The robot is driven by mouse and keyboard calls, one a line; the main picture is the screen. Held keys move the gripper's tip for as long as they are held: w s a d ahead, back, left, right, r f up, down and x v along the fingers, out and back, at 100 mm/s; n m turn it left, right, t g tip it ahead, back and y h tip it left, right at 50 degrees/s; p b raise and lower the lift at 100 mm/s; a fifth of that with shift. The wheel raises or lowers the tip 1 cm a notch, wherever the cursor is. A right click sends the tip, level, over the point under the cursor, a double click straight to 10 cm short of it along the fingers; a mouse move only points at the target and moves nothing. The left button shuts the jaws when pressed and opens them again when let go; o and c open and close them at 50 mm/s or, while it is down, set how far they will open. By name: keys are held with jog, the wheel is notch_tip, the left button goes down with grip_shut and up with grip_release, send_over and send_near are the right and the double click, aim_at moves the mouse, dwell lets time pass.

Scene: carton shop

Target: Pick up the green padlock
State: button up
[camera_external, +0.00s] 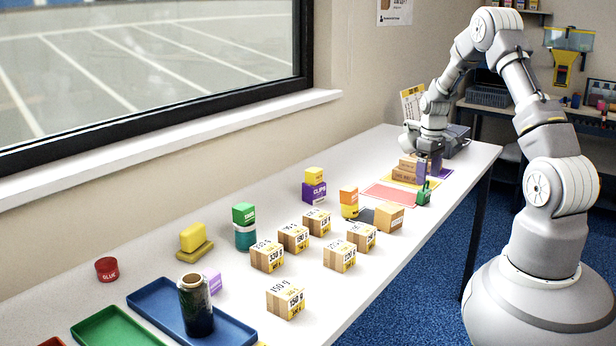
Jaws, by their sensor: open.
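A small green object (424,193), which looks like the green padlock, stands on the white table near its right edge, beside the red mat. It is small in this view and its shackle is hard to make out. My gripper (429,168) reaches down from the far end of the table and is just above and behind the green object in the picture. Its jaws are open. I cannot tell whether a finger touches the green object.
Cardboard boxes (404,176) sit on a yellow mat left of my gripper. A plain carton (389,218) and several weight-labelled cartons (267,256) stand nearer the camera. A red mat (385,196) is bare. The window wall borders the table's left side.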

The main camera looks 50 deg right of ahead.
aim_at(424, 193)
jog(key=f+b, duration=0.1)
jog(key=f, duration=0.1)
jog(key=f+b, duration=0.1)
jog(key=f, duration=0.2)
jog(key=f+b, duration=0.1)
jog(key=f, duration=0.1)
jog(key=shift+w+f, duration=0.25)
jog(key=shift+w, duration=0.1)
jog(key=shift+r, duration=0.1)
jog(key=c, duration=1.3)
jog(key=shift+r, duration=0.15)
